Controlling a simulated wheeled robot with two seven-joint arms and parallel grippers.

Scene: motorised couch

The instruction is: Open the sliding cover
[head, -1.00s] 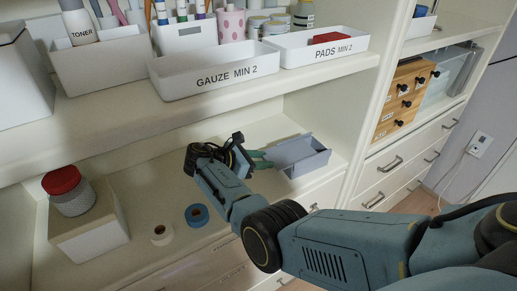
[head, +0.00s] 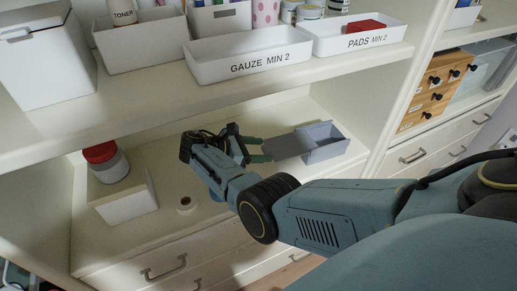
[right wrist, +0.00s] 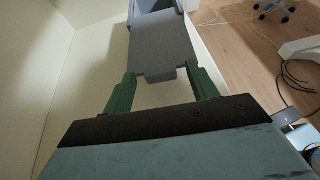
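A grey box (head: 325,143) sits on the lower shelf, right of the middle in the head view. Its flat, darker cover (head: 288,146) sticks out from the box's left end, and part of the box's inside shows open. My right gripper (head: 260,149) is at the cover's outer end. In the right wrist view, the cover (right wrist: 160,45) lies ahead of the two green fingers, with a small tab at its near edge. The fingers (right wrist: 162,88) are apart, one to each side of the tab, with gaps visible. My left gripper is not in view.
Labelled gauze (head: 250,62) and pads (head: 355,42) trays stand on the shelf above.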

